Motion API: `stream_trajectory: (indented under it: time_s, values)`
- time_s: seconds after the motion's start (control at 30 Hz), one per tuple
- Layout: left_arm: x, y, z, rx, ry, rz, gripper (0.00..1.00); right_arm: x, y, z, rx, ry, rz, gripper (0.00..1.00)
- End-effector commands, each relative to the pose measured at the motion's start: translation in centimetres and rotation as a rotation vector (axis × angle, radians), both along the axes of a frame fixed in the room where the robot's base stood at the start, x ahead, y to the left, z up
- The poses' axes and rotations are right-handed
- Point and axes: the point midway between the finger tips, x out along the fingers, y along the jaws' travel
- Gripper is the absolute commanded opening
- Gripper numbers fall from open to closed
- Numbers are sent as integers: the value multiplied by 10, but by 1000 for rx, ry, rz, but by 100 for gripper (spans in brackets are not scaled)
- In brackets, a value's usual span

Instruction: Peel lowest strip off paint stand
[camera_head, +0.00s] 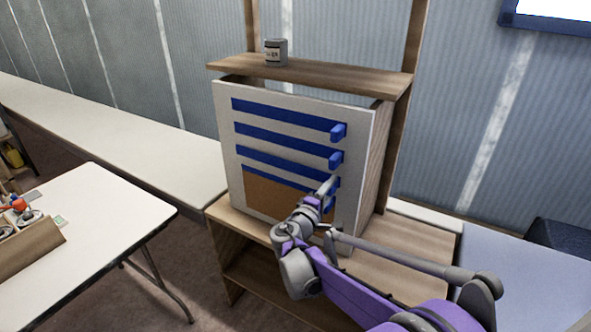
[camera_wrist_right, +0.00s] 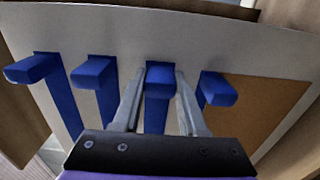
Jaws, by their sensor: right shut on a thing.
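The paint stand is an upright pale panel (camera_head: 225,150) with blue strips across it, each ending in a blue tab on the right. The top strip (camera_head: 285,114), the second strip (camera_head: 283,138) and the third strip (camera_head: 275,159) lie flat. A brown patch (camera_head: 270,190) covers the lower panel. In the right wrist view, my right gripper (camera_wrist_right: 160,76) is shut on the third tab from the top (camera_wrist_right: 158,85), with one finger on each side. The lowest tab (camera_wrist_right: 218,92) is just outside its fingers, next to the brown patch. My left gripper is not in view.
A wooden shelf (camera_head: 310,72) above the panel bears a grey can (camera_head: 276,52). The panel stands on a wooden bench (camera_head: 400,262). A white table (camera_head: 110,225) with a tool box is at the left, and a long pale counter (camera_head: 120,130) runs behind.

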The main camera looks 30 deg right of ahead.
Motion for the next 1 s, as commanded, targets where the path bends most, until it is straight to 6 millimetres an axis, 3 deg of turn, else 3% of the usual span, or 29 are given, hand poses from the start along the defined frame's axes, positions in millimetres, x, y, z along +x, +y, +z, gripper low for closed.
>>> stream_trajectory:
  time_s: [0.67,1.0]
  values:
    - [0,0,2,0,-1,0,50,-12,22,0,0,0,1,0]
    - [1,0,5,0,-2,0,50,-28,56,0,0,0,3,0]
